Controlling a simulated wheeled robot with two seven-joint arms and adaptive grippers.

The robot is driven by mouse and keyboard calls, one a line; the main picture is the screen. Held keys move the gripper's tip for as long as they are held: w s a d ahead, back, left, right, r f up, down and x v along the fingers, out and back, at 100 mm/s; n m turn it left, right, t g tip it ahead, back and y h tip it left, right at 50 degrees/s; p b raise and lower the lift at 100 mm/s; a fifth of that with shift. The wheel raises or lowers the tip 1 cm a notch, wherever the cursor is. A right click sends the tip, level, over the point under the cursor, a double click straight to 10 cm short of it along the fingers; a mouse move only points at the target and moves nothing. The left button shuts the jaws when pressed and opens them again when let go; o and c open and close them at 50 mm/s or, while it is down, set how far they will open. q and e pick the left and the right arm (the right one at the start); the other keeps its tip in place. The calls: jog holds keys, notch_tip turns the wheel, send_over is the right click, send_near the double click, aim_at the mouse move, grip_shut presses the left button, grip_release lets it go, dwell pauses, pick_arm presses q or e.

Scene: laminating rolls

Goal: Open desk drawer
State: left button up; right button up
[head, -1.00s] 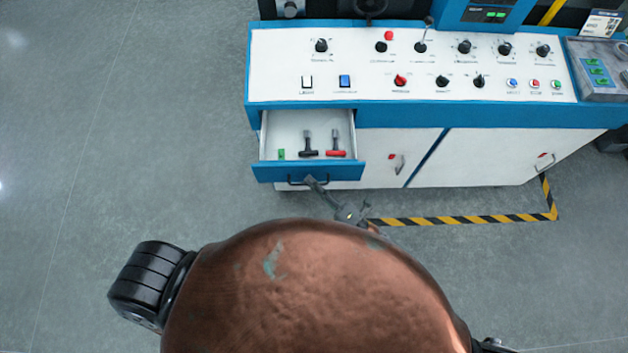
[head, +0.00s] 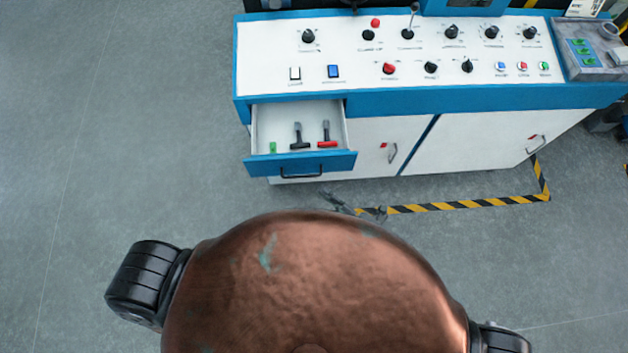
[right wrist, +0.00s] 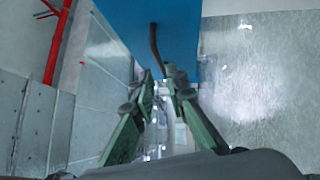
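The desk drawer (head: 262,167) is pulled out from the white and blue cabinet, with its inside showing. Its blue front carries a dark bar handle (head: 301,172). My right gripper (head: 338,203) is in front of and below the handle, apart from it in the head view. In the right wrist view, its two green-sided fingers (right wrist: 160,76) have a narrow gap between their tips and nothing held there. The handle (right wrist: 156,48) shows beyond the tips, against the blue drawer front (right wrist: 178,30). My left gripper is not in view.
Inside the drawer are a black-handled tool (head: 299,138), a red-handled tool (head: 326,136) and a small green item (head: 273,147). The control panel (head: 420,50) is above. Cabinet doors (head: 480,152) are to the right. Striped floor tape (head: 470,204) runs in front; the left floor is clear.

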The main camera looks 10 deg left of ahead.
jog(key=v, duration=0.3)
jog(key=shift+s+d, duration=0.15)
jog(key=shift+d, duration=0.1)
dwell(0.4)
